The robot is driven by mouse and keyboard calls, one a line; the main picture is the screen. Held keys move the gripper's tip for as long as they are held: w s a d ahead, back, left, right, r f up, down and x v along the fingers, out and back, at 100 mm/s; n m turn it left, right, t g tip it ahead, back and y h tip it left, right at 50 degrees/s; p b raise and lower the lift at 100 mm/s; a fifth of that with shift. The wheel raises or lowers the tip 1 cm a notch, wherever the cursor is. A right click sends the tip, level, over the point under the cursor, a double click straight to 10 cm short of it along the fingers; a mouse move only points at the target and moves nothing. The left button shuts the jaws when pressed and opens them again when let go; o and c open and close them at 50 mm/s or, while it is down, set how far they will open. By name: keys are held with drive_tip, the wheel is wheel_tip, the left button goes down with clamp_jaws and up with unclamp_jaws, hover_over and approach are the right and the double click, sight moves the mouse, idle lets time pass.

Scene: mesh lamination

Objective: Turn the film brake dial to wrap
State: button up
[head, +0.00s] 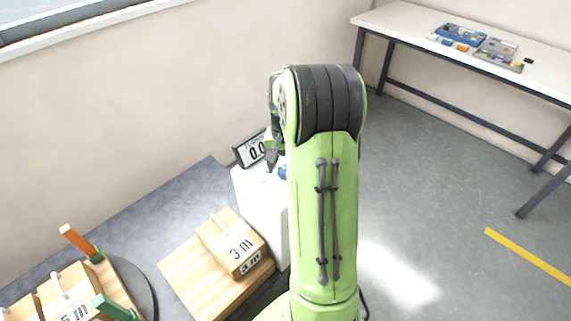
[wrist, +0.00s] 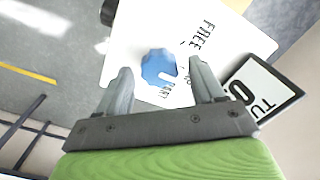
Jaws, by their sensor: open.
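The film brake dial (wrist: 158,68) is a blue scalloped knob on a white panel (wrist: 229,42) in the wrist view. Its white mark points to the lower right, toward a short label that I cannot read surely. The word FREE stands to the dial's upper right. My gripper (wrist: 160,72) is open, with one finger on each side of the dial; I cannot tell whether they touch it. In the head view, my gripper (head: 271,158) is over the white cabinet (head: 258,198), and a bit of the blue dial (head: 282,173) shows beside my arm.
A display (head: 251,149) reading 0.0 stands behind the cabinet. A wooden block marked 3 m (head: 232,243) sits on a wooden board at front left, near a round turntable (head: 140,285). A table with trays (head: 460,35) stands at the back right. The floor at right is clear.

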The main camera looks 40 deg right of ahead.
drive_tip(key=shift+r, duration=0.1)
wheel_tip(320, 180, up, 16)
drive_tip(key=p, duration=0.4)
drive_tip(key=shift+f+p, duration=0.2)
drive_tip(key=shift+p, duration=0.2)
drive_tip(key=shift+a, duration=0.1)
drive_tip(key=s+a+r+n+t+h, duration=0.1)
drive_tip(key=s+a+r+n, duration=0.2)
drive_tip(key=a, duration=0.5)
drive_tip(key=s+a+r+n+t, duration=0.2)
drive_tip(key=s+a+r+n, duration=0.1)
drive_tip(key=a, duration=0.5)
drive_tip(key=s+a+f+n+t+y+p, duration=0.1)
drive_tip(key=s+a+f+n+t, duration=0.1)
drive_tip(key=s+a+n, duration=0.2)
drive_tip(key=s+a, duration=0.3)
drive_tip(key=s, duration=0.2)
drive_tip(key=shift+s+a+f+t, duration=0.15)
drive_tip(key=shift+s+f+t, duration=0.15)
drive_tip(key=shift+s+f, duration=0.1)
